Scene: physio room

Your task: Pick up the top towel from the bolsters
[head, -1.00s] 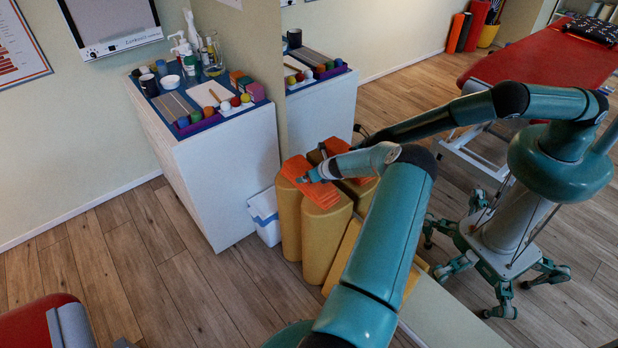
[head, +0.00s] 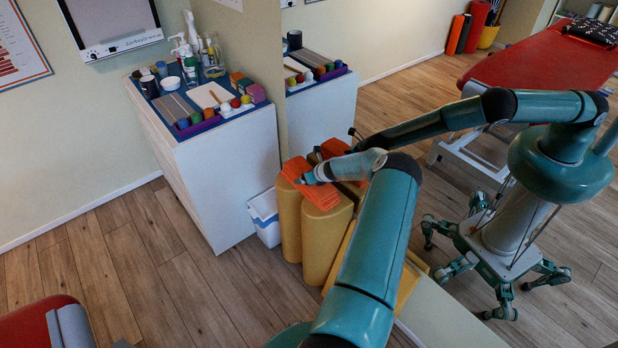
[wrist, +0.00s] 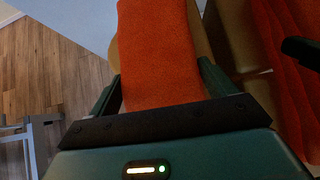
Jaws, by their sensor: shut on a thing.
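An orange towel (head: 318,195) lies folded over the tops of the upright yellow bolsters (head: 326,235) in the head view. Whether more than one towel lies there I cannot tell. My gripper (head: 304,181) is at the towel, reaching in from the right, and is shut on it. In the wrist view the orange towel (wrist: 158,60) runs up from between the two green fingers of my gripper (wrist: 162,82). The fingertips are partly hidden by the towel and wrist. In the head view my arm covers part of the bolsters' right side.
A large mirror stands behind the bolsters and reflects my arm, the towel and a red treatment table (head: 560,62). A white cabinet (head: 225,180) with bottles and coloured items on top stands left of the bolsters. A white-and-blue bin (head: 265,218) stands between them.

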